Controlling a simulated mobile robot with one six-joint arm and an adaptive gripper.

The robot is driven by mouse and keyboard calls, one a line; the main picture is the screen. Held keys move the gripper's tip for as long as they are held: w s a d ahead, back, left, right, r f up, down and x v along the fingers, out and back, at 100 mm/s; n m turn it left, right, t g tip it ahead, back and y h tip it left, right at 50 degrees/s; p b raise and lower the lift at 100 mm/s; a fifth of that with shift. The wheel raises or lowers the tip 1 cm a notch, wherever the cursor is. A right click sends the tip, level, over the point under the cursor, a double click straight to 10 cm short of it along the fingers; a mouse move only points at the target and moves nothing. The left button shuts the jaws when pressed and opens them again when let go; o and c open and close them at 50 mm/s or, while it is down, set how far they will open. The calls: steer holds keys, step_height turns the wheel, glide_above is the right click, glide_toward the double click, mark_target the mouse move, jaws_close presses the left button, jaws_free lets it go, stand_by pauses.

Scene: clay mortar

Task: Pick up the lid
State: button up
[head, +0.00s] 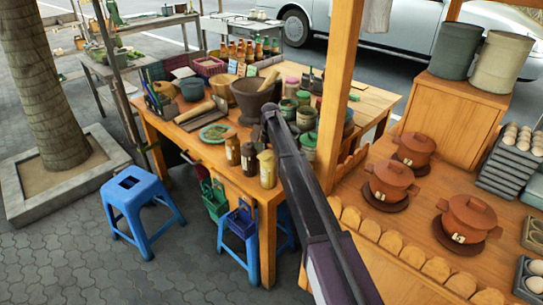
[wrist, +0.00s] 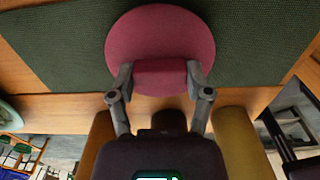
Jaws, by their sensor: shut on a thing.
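A round pinkish-red lid (wrist: 160,32) fills the upper middle of the wrist view. A block-shaped part of the same colour, likely its handle, sits between the fingertips of my gripper (wrist: 160,78). The two fingers press on the sides of this block, so my gripper is shut on the lid. In the head view my gripper (head: 268,114) is over the wooden table, in front of the dark mortar (head: 252,98). The lid cannot be made out there. Whether it touches the surface beneath is unclear.
Several jars and bottles crowd the table, including a yellow jar (head: 267,169) and a brown one (head: 249,160) near the front edge. A wooden post (head: 338,90) stands right of my arm. Clay pots (head: 390,178) sit on the right counter. A dark green mat (wrist: 60,45) lies behind the lid.

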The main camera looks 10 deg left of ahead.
steer(key=shift+r, duration=0.15)
step_height(320, 180, up, 10)
steer(key=p, duration=1)
steer(key=shift+f, duration=0.2)
steer(key=shift+r, duration=0.1)
stand_by(0.4)
step_height(320, 180, up, 16)
steer(key=p, duration=1.6)
steer(key=shift+r+p, duration=0.25)
steer(key=shift+p, duration=0.1)
steer(key=shift+s, duration=0.1)
